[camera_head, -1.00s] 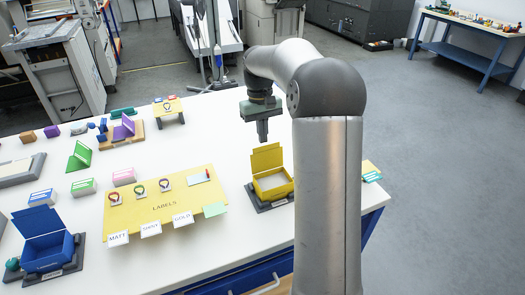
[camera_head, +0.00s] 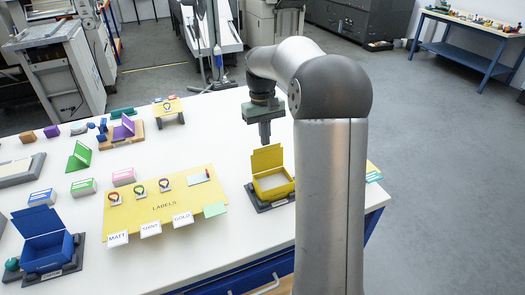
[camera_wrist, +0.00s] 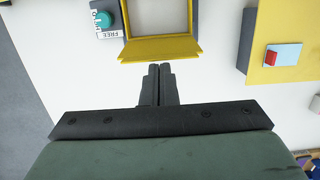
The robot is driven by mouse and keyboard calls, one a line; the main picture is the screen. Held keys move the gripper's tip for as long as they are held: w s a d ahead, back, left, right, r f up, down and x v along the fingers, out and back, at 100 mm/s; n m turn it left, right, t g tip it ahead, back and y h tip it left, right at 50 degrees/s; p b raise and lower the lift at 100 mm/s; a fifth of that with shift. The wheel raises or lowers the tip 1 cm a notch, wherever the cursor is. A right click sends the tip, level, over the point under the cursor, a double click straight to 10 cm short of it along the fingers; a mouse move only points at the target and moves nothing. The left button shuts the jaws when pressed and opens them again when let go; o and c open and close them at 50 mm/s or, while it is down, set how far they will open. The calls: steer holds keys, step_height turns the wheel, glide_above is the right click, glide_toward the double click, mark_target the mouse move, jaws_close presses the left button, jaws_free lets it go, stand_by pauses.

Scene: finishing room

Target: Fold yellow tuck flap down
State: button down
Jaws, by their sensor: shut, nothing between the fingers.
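The yellow box (camera_head: 274,190) sits open on a dark base at the table's right side, with its lid (camera_head: 266,158) standing up at the back. In the wrist view the yellow flap edge (camera_wrist: 161,50) lies just beyond my fingertips, with the open box (camera_wrist: 128,20) past it. My gripper (camera_head: 265,140) is shut and empty, pointing down above and behind the raised lid. Its fingers also show in the wrist view (camera_wrist: 159,70); they appear apart from the flap, but the exact height gap is hard to tell.
The yellow LABELS board (camera_head: 160,212) lies left of the box. A blue open box (camera_head: 45,255) is at the front left. A teal knob (camera_wrist: 104,19) beside a FREE label is next to the yellow box's base. White tabletop behind the box is clear.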

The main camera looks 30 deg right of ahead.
steer(key=shift+s+f, duration=0.1)
steer(key=shift+s, duration=0.05)
stand_by(0.4)
steer(key=shift+s, duration=0.45)
steer(key=shift+b, duration=0.3)
steer(key=shift+s+a+f+b, duration=0.1)
steer(key=shift+s+f+b, duration=0.15)
steer(key=shift+s, duration=0.45)
steer(key=shift+s+f+b, duration=0.3)
steer(key=shift+s+b, duration=0.2)
steer(key=shift+s, duration=0.25)
stand_by(0.7)
